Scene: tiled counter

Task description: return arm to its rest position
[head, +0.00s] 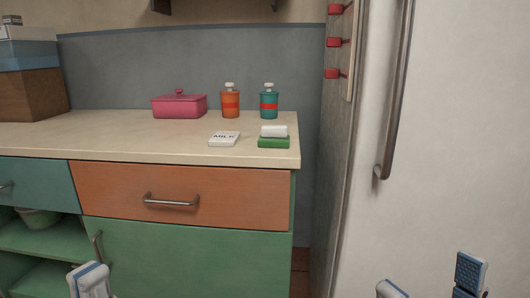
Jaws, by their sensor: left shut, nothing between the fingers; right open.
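My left gripper (90,280) shows at the bottom left edge, low in front of the green cabinet front. Its fingers are together with nothing between them. My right gripper (430,281) shows at the bottom right edge, in front of the white fridge door. Its two fingers stand wide apart and the space between them is empty. Both grippers are cut off by the lower edge of the head view, and most of both arms is out of sight. Neither gripper appears to touch anything.
The counter (120,140) holds a pink lidded dish (179,106), an orange bottle (230,104), a teal bottle (269,105), a small white carton (224,139) and a green-and-white item (273,142). Below is an orange drawer (240,185). The fridge (450,130) fills the right.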

